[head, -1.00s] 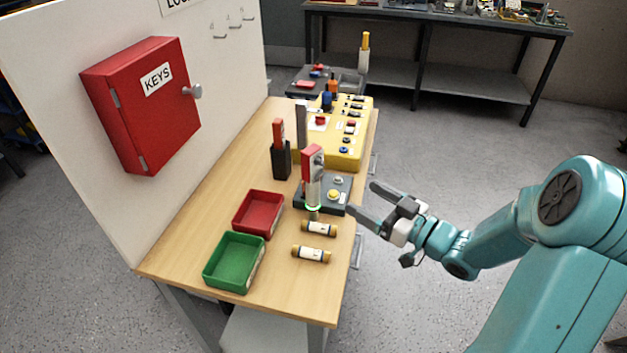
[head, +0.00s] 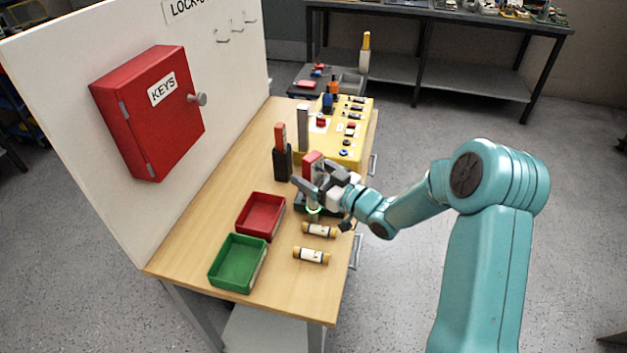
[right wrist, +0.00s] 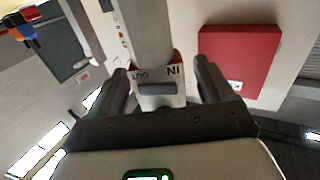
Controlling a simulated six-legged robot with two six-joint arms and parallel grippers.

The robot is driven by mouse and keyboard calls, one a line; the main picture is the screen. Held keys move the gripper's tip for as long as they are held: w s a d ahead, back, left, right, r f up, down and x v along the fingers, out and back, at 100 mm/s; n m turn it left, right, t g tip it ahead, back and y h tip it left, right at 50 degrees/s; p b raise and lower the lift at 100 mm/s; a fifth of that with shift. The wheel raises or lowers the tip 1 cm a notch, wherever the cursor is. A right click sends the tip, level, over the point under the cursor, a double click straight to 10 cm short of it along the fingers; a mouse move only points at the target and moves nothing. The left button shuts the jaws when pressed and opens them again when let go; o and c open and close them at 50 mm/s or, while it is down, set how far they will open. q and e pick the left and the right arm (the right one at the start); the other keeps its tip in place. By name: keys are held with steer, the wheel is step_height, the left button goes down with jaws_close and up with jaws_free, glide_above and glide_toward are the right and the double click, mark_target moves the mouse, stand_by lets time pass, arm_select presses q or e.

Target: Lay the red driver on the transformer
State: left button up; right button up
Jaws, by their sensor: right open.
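An upright piece with a red top (head: 312,160) and a pale lower body stands over a green ring on the bench. I take it for the red driver, but cannot be sure. My right gripper (head: 314,186) is open beside it and partly hides it. In the right wrist view, a red-edged piece (right wrist: 160,92) with IN and OUT lettering lies between the spread fingers of the right gripper (right wrist: 164,88); contact cannot be told. No thing is clearly marked as the transformer. A dark box with a yellow button is mostly hidden behind the gripper. My left gripper is out of view.
A red tray (head: 261,216), a green tray (head: 238,263) and two cylinders (head: 319,230) (head: 311,256) are on the bench. A black holder (head: 282,164) with a red-orange top stands behind. A yellow panel (head: 345,146) is farther back.

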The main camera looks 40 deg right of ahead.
steer(key=shift+w+f, duration=0.1)
jaws_close()
steer(key=shift+r, duration=0.2)
step_height(320, 180, up, 20)
stand_by(0.4)
steer(key=shift+s+f, duration=0.1)
steer(key=shift+s, duration=0.1)
